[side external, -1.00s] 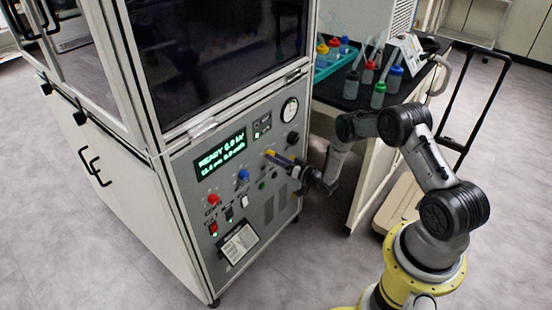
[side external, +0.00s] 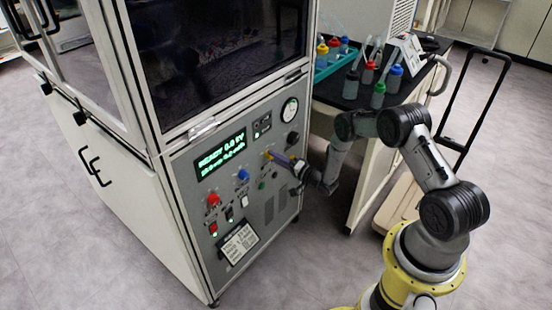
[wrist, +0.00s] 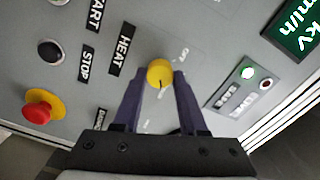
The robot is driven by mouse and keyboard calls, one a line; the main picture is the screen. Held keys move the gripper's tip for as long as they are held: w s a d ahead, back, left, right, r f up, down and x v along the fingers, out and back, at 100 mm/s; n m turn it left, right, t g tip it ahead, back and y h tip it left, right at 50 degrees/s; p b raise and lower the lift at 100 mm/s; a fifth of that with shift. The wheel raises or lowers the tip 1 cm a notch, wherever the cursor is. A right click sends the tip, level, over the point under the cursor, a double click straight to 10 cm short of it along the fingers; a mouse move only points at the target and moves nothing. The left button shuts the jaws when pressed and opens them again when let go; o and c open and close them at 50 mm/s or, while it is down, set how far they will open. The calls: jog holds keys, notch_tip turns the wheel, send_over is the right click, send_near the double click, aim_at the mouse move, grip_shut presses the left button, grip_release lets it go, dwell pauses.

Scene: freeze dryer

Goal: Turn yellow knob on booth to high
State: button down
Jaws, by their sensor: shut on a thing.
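The yellow knob (wrist: 159,73) is on the grey control panel of the booth (side external: 254,226), beside a HEAT label. In the wrist view my gripper (wrist: 162,78) has its two purple fingers closed on either side of the knob, shut on it. A small dark mark shows on the lower part of the knob's face. An OFF mark is printed just beside it; other marks around the knob are too small or partly hidden to read. In the side view the knob (side external: 268,154) shows at the fingertips, right of the blue knob.
The panel also holds a red knob (side external: 213,199), a blue knob (side external: 243,174), a lit green display (side external: 220,157) and a gauge (side external: 289,110). In the wrist view a red button on yellow (wrist: 40,113) sits left. A black bench (side external: 345,90) with bottles stands behind my arm.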

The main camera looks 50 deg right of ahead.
jog(key=shift+m, duration=0.3)
jog(key=shift+c, duration=2.2)
grip_release()
jog(key=s, duration=1.4)
jog(key=shift+w, duration=0.15)
